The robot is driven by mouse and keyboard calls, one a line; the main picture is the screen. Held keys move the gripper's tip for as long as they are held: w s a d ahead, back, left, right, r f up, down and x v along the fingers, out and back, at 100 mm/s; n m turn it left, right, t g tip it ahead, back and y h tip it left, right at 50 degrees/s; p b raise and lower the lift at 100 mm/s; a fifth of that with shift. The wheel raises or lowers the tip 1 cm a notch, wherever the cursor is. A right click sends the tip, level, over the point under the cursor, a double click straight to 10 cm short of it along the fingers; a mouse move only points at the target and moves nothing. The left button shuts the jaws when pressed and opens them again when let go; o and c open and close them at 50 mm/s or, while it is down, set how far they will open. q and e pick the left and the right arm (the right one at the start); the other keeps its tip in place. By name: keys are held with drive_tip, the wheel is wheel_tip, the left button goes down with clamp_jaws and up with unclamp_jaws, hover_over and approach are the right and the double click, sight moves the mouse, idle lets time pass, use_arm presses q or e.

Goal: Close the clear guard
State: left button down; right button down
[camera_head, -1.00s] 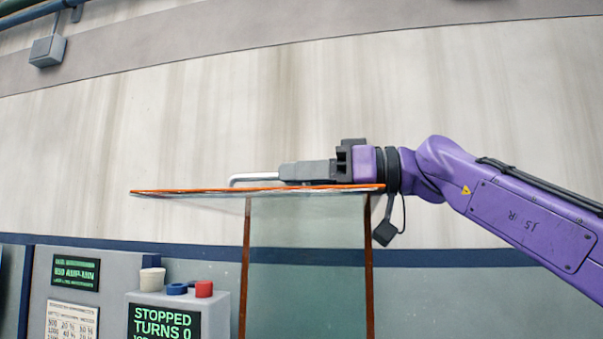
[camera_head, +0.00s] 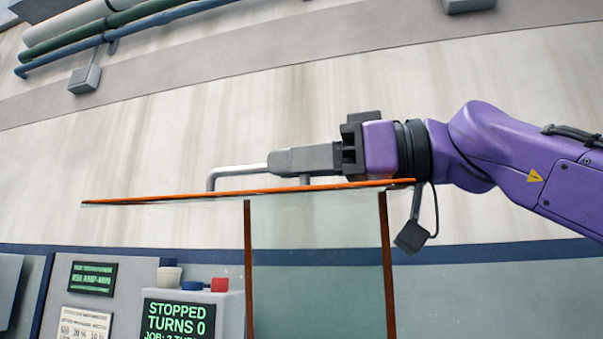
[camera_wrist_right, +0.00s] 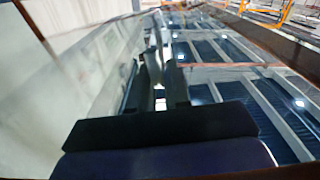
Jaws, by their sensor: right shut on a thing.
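The clear guard has an orange-edged lid panel (camera_head: 150,200) seen nearly edge-on in the head view, above a clear body (camera_head: 318,265) with orange-brown side edges. The lid lies close to level, with its right end slightly higher. A grey bar handle (camera_head: 225,174) stands on top of the lid. My right gripper (camera_head: 270,162) reaches in from the right, shut on the handle just above the lid. The right wrist view also shows my right gripper (camera_wrist_right: 158,85), with the handle between its dark fingers, blurred. My left gripper is not in view.
A grey control cabinet with a screen reading "STOPPED TURNS 0" (camera_head: 180,320) and blue and red buttons (camera_head: 219,285) stands at lower left. Pipes (camera_head: 110,30) run along the wall at upper left. The wall behind the lid is bare.

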drive_tip(key=shift+w, duration=0.1)
drive_tip(key=c, duration=1.2)
unclamp_jaws()
drive_tip(key=shift+o, duration=0.2)
drive_tip(key=shift+w, duration=0.15)
drive_tip(key=b+v, duration=0.2)
drive_tip(key=v, duration=0.8)
drive_tip(key=shift+d, duration=0.25)
